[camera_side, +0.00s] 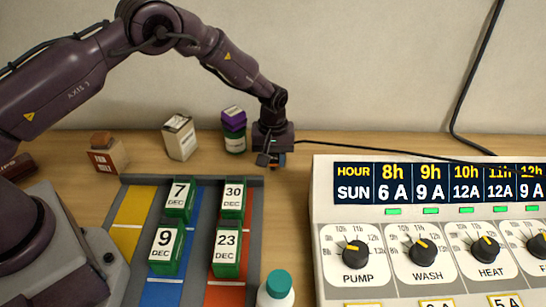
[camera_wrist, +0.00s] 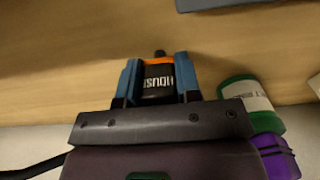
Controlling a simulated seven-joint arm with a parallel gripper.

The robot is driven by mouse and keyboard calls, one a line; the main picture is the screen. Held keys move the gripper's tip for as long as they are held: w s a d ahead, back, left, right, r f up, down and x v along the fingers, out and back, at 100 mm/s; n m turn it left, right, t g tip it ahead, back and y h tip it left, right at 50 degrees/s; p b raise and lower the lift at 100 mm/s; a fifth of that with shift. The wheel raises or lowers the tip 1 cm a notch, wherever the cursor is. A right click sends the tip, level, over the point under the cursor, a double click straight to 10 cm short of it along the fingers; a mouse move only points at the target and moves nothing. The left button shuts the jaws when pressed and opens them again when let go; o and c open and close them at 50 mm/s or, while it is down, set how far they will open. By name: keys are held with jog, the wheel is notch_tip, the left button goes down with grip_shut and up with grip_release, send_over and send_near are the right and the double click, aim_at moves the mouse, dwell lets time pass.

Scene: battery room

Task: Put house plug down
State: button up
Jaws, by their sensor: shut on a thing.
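The house plug (camera_wrist: 158,82) is a black block with white lettering reading "HOUS" and an orange band. My gripper (camera_wrist: 158,78) has its blue fingers shut on the plug's two sides in the wrist view. In the side view my gripper (camera_side: 272,160) is at the back of the wooden table, near the wall and behind the grey tray. The plug is mostly hidden there; a small orange bit shows at the fingers. I cannot tell whether the plug touches the table. A black cable runs right from the gripper area.
The grey tray (camera_side: 190,181) holds several green dated blocks. A control panel (camera_side: 335,215) fills the right. A white bottle (camera_side: 277,290) stands in front.

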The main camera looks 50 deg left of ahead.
jog(key=shift+f, duration=0.15)
jog(key=o, duration=0.9)
